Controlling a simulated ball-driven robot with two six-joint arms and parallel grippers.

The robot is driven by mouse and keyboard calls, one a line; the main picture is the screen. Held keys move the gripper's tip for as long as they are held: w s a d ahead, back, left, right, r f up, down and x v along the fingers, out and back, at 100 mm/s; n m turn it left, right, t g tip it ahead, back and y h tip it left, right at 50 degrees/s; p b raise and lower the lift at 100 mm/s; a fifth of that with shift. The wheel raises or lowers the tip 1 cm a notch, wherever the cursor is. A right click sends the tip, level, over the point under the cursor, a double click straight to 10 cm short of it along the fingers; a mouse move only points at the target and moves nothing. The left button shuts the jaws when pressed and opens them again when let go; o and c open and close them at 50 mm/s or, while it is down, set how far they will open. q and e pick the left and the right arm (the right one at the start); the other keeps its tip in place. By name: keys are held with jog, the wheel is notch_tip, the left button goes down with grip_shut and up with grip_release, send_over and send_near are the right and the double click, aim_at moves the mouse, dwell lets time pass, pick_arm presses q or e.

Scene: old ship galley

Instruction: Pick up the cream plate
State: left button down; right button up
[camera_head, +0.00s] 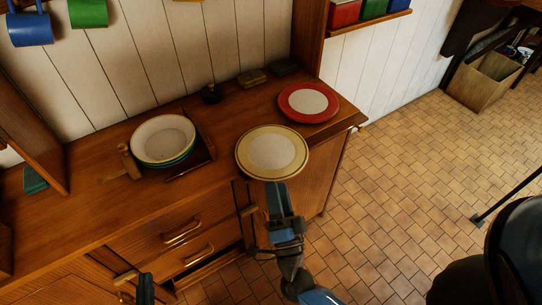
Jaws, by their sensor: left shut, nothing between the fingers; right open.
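The cream plate (272,152) lies flat on the wooden counter near its front edge, with a pale speckled centre and a thin dark ring. My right gripper (280,192) is just in front of the plate's near rim, open and empty. Its fingertips look close to the rim, but I cannot tell whether they touch it. My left gripper (146,286) shows only partly at the bottom edge, shut and empty, well away from the plate.
A red plate (293,99) lies behind the cream plate to the right. Stacked bowls (147,127) stand left of it, beside a wooden handled object (129,162). Small dark items sit along the wall. Drawers (170,233) with brass handles front the counter. Tiled floor (400,170) lies open to the right.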

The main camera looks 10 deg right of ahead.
notch_tip(320, 180, down, 4)
jog(key=w+m+g+h, duration=0.2)
jog(key=w+m+h, duration=0.15)
jog(key=m, duration=0.25)
jog(key=m+g+h, duration=0.3)
jog(key=m+g, duration=0.1)
send_near(282, 174)
jog(key=x, duration=0.7)
jog(key=f+x, duration=0.1)
jog(key=x, duration=0.2)
jog(key=shift+w, duration=0.2)
jog(key=shift+w+d, duration=0.2)
jog(key=shift+w, duration=0.3)
jog(key=shift+f, duration=0.1)
grip_shut()
